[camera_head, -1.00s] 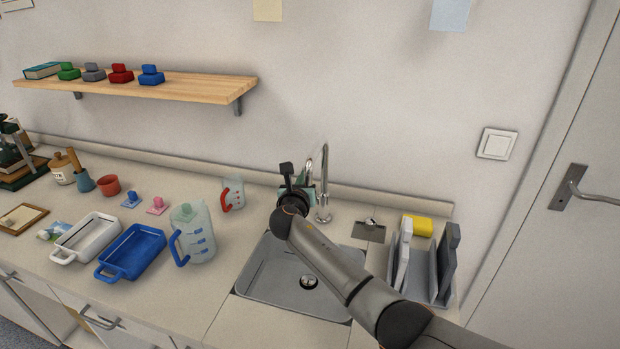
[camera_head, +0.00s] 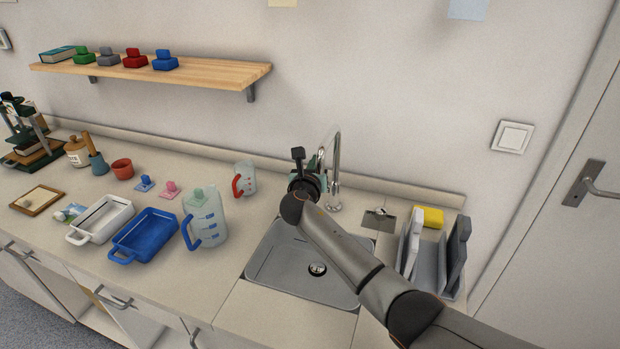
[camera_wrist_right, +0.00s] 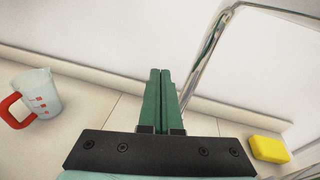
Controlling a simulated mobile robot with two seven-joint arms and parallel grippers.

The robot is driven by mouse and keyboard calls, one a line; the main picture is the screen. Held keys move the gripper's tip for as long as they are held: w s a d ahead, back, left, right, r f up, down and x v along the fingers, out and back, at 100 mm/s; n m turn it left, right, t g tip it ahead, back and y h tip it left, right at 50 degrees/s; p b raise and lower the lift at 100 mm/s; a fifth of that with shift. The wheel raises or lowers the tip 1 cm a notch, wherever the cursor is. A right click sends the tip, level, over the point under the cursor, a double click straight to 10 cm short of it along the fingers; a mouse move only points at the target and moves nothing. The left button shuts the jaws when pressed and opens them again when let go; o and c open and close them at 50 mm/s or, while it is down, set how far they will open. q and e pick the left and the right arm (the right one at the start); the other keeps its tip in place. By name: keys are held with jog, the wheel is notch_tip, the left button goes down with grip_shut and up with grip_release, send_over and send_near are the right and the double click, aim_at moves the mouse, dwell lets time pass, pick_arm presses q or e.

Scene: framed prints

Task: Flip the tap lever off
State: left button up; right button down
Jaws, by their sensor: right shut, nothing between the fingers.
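The chrome tap (camera_head: 336,172) stands upright behind the sink (camera_head: 300,266). In the right wrist view the tap (camera_wrist_right: 207,60) rises just right of my fingers, and its spout bends off to the right. I cannot make out its lever clearly in either view. My right gripper (camera_head: 320,166) is beside the tap, on its left, above the back of the sink. In the right wrist view the green fingers of my right gripper (camera_wrist_right: 161,75) are together with nothing between them. Whether they touch the tap I cannot tell. My left gripper is not in view.
A clear jug with a red handle (camera_head: 246,180) stands left of the tap. A larger jug with a blue handle (camera_head: 206,222) is left of the sink. A yellow sponge (camera_head: 430,217) and a grey rack (camera_head: 432,268) are right of it. A wall shelf (camera_head: 190,75) hangs above left.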

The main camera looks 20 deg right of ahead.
jog(key=f+p+v, duration=0.1)
jog(key=v, duration=1)
jog(key=shift+s+a, duration=0.35)
jog(key=shift+s, duration=0.1)
